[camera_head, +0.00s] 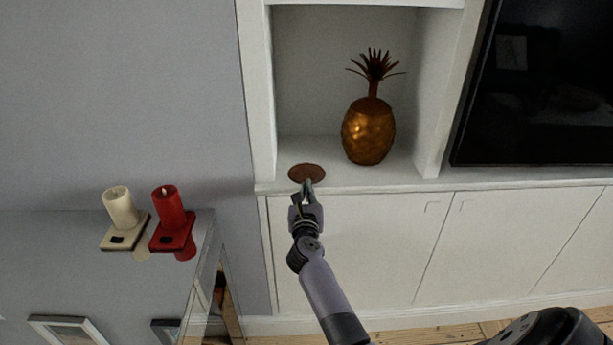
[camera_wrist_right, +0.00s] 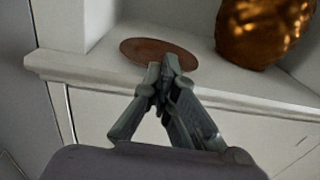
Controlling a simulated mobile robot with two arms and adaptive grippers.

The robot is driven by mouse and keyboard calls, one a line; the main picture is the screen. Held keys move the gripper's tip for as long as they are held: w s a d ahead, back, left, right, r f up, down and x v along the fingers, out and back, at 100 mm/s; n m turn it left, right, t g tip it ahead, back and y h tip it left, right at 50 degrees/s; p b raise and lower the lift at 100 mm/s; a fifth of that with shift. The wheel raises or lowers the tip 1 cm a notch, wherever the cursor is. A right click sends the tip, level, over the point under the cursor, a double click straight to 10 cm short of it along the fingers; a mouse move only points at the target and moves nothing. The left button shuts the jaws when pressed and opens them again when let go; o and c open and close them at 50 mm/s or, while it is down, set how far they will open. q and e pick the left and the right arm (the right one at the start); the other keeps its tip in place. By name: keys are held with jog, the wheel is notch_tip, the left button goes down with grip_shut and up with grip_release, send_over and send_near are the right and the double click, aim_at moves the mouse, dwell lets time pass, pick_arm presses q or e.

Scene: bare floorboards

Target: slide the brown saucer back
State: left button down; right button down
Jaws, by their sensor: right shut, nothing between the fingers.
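The brown saucer (camera_head: 306,172) lies flat on the white shelf, close to its front edge, in the head view. It also shows in the right wrist view (camera_wrist_right: 150,50), partly covered by my fingertips. My right gripper (camera_head: 308,184) is shut and empty, with its fingertips at the near rim of the saucer. In the right wrist view the fingertips (camera_wrist_right: 165,66) overlap that near rim; I cannot tell whether they touch it. My left gripper is in neither view.
A golden pineapple ornament (camera_head: 368,131) stands on the shelf to the right of the saucer. The shelf behind the saucer is clear up to the back wall. A white candle (camera_head: 120,208) and a red candle (camera_head: 169,207) stand at the left.

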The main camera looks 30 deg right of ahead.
jog(key=p+v, duration=0.1)
jog(key=v, duration=1.2)
jog(key=shift+a+f, duration=0.1)
jog(key=shift+a, duration=0.05)
